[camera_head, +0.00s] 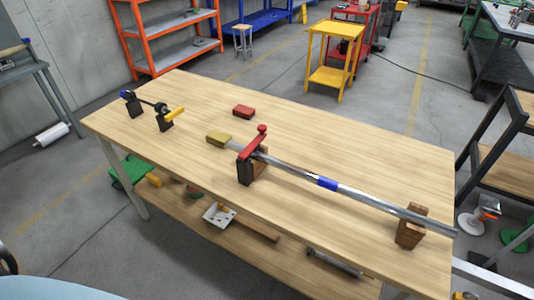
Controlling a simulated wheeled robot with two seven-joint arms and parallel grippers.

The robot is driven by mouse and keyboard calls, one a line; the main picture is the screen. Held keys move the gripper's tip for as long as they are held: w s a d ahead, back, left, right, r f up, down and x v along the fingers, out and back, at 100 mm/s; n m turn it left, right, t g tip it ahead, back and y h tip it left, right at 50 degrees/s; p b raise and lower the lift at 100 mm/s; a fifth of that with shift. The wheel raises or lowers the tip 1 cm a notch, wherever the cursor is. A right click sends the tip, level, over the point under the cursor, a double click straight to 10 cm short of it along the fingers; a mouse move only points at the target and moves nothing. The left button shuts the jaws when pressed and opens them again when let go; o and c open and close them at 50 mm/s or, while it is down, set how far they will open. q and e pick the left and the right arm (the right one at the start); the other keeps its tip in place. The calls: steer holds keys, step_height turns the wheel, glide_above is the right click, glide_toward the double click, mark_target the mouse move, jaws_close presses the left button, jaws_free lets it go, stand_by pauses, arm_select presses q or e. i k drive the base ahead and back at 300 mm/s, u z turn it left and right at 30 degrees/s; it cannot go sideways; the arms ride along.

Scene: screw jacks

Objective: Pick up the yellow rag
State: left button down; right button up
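A small mustard-yellow folded piece that looks like the yellow rag (218,138) lies flat on the wooden workbench (350,140). It is near the bench's middle left, just left of a grey metal pipe's end. Neither of my grippers is in view.
The long grey pipe (380,203) with a blue band runs rightward, through a red-topped clamp (253,147) to a wooden block (410,228). A red block (243,111) lies behind the rag. The bench's back right is clear.

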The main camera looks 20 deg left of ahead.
mark_target(219, 139)
steer(key=z, duration=3.2)
steer(key=k, duration=2.85)
steer(key=u, duration=0.55)
